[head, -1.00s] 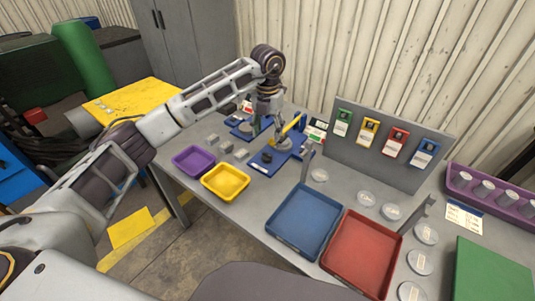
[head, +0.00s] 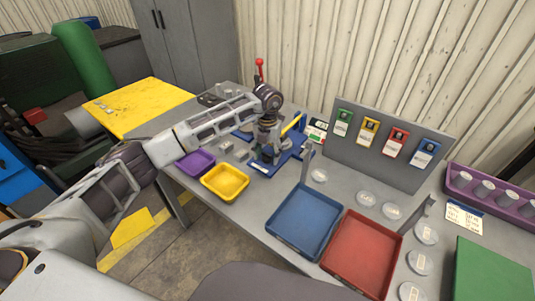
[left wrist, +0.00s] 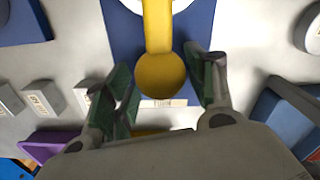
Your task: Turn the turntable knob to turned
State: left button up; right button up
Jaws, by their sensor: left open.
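A blue base plate (head: 288,157) stands on the grey bench, with a yellow bar (head: 292,124) over it. In the left wrist view the yellow bar (left wrist: 157,25) ends in a round yellow knob (left wrist: 161,77), above the blue plate (left wrist: 205,25). I cannot tell for sure that this is the turntable knob. My left gripper (head: 266,157) points down over the plate and hides part of it. In the left wrist view its fingers (left wrist: 163,80) are open, one on each side of the round end, with gaps visible. My right gripper is not in view.
A yellow tray (head: 226,194) and a purple tray (head: 195,163) stand left of the plate. Blue (head: 304,248) and red (head: 341,268) trays lie in front to the right. An upright grey panel (head: 380,171) stands behind. A red-topped lever (head: 260,66) rises behind my arm.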

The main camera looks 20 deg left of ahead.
pick_arm(q)
jog(key=c, duration=1)
jog(key=shift+c, duration=0.2)
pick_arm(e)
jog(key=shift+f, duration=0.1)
pick_arm(q)
jog(key=shift+m+b, duration=0.3)
jog(key=shift+m, duration=1.2)
jog(key=shift+m+b, duration=0.3)
jog(key=shift+m, duration=0.4)
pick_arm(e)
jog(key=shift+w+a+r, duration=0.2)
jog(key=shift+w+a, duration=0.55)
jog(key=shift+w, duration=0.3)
